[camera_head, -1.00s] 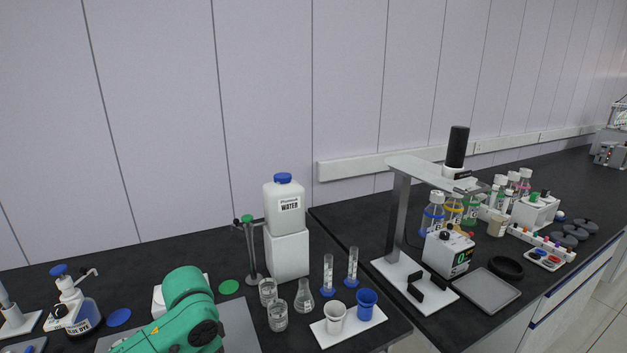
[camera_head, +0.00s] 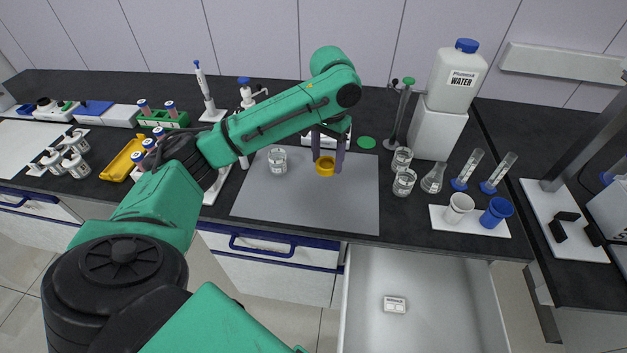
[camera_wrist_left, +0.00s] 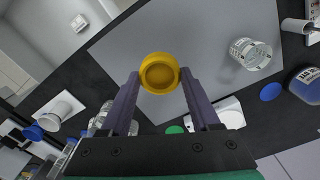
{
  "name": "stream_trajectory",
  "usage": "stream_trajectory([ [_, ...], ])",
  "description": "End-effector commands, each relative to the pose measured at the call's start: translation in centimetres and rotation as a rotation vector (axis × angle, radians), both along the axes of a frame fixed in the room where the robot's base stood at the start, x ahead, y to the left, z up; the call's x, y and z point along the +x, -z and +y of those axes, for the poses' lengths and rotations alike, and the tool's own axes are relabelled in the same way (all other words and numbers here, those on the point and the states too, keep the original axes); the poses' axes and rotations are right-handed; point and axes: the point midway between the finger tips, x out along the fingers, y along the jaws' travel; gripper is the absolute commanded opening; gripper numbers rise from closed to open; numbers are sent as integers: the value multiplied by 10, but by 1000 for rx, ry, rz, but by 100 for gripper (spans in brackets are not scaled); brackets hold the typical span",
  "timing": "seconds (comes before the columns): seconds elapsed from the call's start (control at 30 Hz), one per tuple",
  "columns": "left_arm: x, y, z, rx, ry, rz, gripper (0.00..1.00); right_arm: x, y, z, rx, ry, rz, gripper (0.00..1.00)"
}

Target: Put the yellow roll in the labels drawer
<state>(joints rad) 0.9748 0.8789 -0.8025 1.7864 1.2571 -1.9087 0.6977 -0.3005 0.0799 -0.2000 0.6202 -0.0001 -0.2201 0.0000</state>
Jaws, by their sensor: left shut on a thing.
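The yellow roll (camera_head: 325,167) is held over the grey mat (camera_head: 362,205). My left gripper (camera_head: 327,158) is shut on the roll, its two dark fingers on either side of it. In the left wrist view the roll (camera_wrist_left: 159,73) sits between the fingertips (camera_wrist_left: 160,82). An open white drawer (camera_head: 440,320) lies below the bench front, to the right of the mat. A small white labelled box (camera_head: 395,304) lies on its floor. The drawer also shows in the left wrist view (camera_wrist_left: 45,45). My right gripper is not in view.
A glass beaker (camera_head: 277,161) stands on the mat left of the roll. More glassware (camera_head: 404,182), a white tray (camera_head: 470,222) with a white and a blue cup, and a water container (camera_head: 455,78) stand to the right. A shut drawer with a blue handle (camera_head: 290,247) is left of the open one.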

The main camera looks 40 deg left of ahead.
Motion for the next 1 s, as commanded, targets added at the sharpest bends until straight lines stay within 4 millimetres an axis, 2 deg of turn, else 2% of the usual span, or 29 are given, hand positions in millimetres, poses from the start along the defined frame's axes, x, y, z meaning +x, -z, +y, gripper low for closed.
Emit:
stream_trajectory([
  [0.03,11,-21,10,-1,-3,-8,10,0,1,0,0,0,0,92],
  [0.1,19,-44,22,-2,4,-5,10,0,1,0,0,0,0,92],
  [0.2,25,-62,31,-1,10,-1,10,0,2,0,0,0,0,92],
  [0.27,25,-61,33,0,14,3,10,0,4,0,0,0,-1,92],
  [0.37,24,-36,33,-2,16,9,10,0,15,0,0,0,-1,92],
  [0.47,24,-2,32,-3,16,10,10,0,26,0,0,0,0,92],
  [0.53,23,13,34,2,13,10,10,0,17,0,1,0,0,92],
  [0.7,24,66,34,2,12,7,10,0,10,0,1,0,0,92],
  [1.0,24,121,33,2,12,3,10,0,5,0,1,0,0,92],
])
